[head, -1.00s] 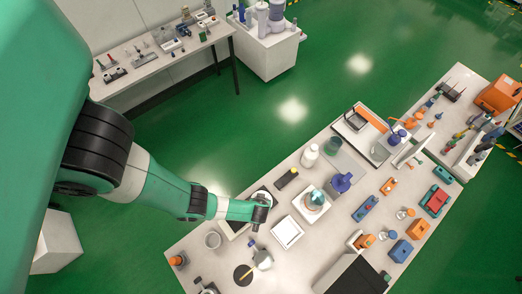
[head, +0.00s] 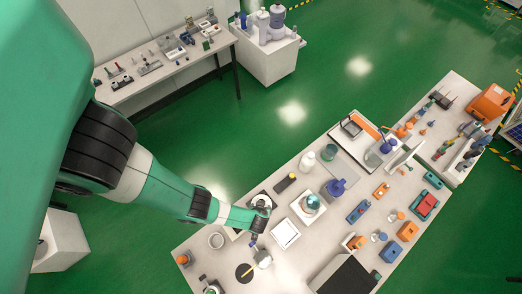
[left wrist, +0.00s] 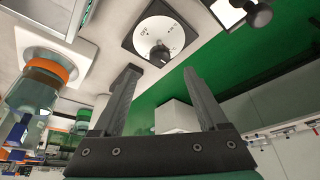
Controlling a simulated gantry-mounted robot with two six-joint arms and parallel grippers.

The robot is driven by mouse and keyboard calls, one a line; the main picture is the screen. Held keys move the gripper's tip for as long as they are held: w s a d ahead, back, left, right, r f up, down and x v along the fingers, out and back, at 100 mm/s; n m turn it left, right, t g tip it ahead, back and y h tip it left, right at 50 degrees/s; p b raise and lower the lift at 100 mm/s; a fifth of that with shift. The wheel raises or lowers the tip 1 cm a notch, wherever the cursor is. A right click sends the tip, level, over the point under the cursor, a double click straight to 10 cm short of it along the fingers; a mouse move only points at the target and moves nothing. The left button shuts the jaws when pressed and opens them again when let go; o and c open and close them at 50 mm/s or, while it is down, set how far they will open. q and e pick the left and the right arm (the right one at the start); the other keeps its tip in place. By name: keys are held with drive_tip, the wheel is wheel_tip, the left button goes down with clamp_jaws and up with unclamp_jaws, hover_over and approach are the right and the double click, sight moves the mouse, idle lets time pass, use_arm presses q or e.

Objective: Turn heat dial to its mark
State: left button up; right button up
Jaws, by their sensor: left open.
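The heat dial (left wrist: 150,36) is a white round face with small dark marks on a black square plate, in the top middle of the left wrist view. Its dark knob (left wrist: 160,55) sits at the face's near edge. The marks are too small to read. My left gripper (left wrist: 161,70) is open and empty, its two dark fingers pointing towards the dial, with no contact visible. In the head view the end of my left arm (head: 256,219) is over the bench beside a black plate (head: 257,195), partly covering it. My right gripper is not in view.
In the left wrist view, a vessel of blue liquid with an orange collar (left wrist: 45,75) stands left of the dial, and another dark knob (left wrist: 258,14) lies to the right. The bench (head: 215,262) is crowded with bottles and small devices. Green floor (head: 300,125) lies beyond.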

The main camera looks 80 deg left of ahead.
use_arm(q)
drive_tip(key=p+v, duration=0.2)
drive_tip(key=v, duration=0.2)
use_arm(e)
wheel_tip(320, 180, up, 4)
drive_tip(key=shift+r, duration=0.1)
